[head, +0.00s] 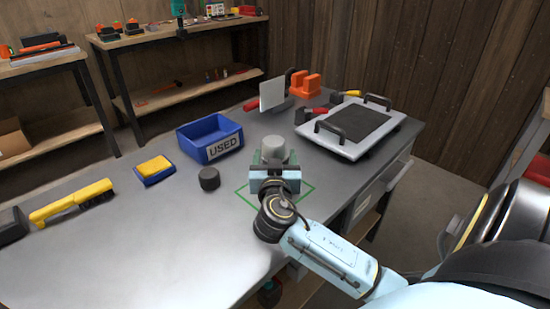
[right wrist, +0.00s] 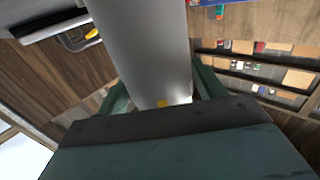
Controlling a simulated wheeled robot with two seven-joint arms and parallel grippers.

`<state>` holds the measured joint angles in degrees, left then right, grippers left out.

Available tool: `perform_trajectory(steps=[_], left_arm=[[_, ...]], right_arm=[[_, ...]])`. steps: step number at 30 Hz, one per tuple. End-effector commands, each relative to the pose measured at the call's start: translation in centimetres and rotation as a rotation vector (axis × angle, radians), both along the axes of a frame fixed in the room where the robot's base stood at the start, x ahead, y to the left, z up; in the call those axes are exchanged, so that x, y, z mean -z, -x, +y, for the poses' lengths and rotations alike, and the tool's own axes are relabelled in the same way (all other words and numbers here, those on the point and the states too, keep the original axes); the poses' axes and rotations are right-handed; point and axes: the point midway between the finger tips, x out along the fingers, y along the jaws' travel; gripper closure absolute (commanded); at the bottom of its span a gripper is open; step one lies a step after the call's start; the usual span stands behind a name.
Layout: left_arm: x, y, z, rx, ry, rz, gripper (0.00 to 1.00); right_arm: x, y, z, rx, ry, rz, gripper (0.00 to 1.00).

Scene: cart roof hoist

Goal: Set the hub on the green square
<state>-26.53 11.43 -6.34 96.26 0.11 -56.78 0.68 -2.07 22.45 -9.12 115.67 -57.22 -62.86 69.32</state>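The hub appears as a light grey upright cylinder (head: 273,147) in the head view. It fills the middle of the right wrist view as a smooth grey shape (right wrist: 148,50). My right gripper (head: 273,158) has a green finger on each side of it and looks shut on it. The green square (head: 308,193) is a thin outline on the grey table, partly covered by my right gripper and arm. The hub's lower end is hidden, so I cannot tell whether it touches the table. My left gripper is not in view.
A dark short cylinder (head: 209,178) stands left of the square. A blue bin marked USED (head: 190,150), a yellow-blue sponge (head: 153,169) and a yellow brush (head: 72,202) lie further left. A white panel with handles (head: 385,137) sits at right. The table's front left is clear.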

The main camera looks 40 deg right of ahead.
Motion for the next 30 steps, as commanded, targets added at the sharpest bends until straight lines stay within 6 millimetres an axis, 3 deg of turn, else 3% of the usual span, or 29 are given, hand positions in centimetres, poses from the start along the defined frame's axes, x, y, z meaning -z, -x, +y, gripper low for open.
perform_trajectory(steps=[3,14,16,30], left_arm=[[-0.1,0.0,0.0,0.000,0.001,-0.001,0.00],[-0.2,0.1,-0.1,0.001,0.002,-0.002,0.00],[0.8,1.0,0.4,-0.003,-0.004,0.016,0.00],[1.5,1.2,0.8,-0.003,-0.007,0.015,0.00]], right_arm=[[0.0,0.0,0.0,0.000,0.000,0.000,0.19],[-0.2,0.0,0.0,0.000,0.001,0.001,0.19],[-0.5,0.0,0.0,0.000,0.001,0.001,0.19],[-0.2,7.3,6.8,0.000,-0.004,0.001,0.19]])
